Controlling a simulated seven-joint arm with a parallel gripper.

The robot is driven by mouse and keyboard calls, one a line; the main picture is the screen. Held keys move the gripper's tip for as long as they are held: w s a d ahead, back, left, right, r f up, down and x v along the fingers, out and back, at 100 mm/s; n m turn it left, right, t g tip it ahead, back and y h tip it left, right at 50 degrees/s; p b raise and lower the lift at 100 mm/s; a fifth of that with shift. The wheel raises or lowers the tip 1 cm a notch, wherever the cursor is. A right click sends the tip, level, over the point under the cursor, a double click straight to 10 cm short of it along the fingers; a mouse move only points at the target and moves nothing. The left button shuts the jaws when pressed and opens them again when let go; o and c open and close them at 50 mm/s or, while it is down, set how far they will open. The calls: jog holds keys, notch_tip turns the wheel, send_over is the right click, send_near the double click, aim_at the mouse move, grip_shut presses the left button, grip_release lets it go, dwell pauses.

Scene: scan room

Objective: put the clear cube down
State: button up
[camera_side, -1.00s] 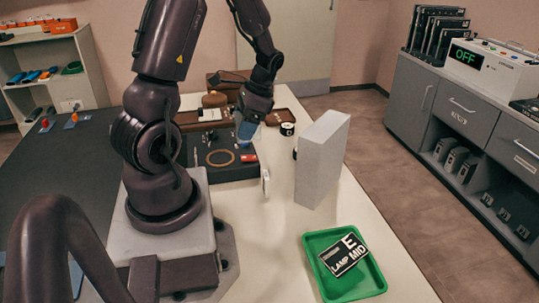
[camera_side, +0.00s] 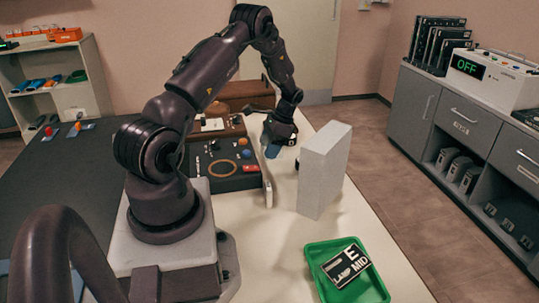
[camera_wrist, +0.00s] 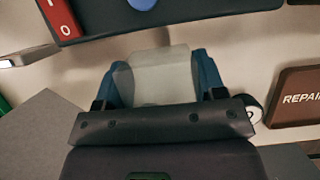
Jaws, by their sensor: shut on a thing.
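My gripper (camera_side: 272,152) has blue fingertips and points down over the pale table, between the black tray and the grey block in the side view. In the wrist view the clear cube (camera_wrist: 160,75) looks pale and see-through and sits between the two blue fingers, which are shut on it. In the side view the cube cannot be made out at the fingertips. Whether the cube touches the table cannot be told.
A grey block (camera_side: 323,172) stands close on the right, and a thin white upright panel (camera_side: 267,182) stands in front. The black tray (camera_side: 228,182) holds several small parts. A green tray (camera_side: 318,250) holds a dark label card (camera_side: 345,264). A brown "REPAIR" tray (camera_wrist: 298,98) is at right.

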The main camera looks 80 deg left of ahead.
jog(key=shift+w+a+f, duration=0.1)
jog(key=shift+a+f, duration=0.05)
jog(key=shift+f, duration=1.55)
jog(key=o, duration=1.1)
jog(key=shift+f, duration=0.15)
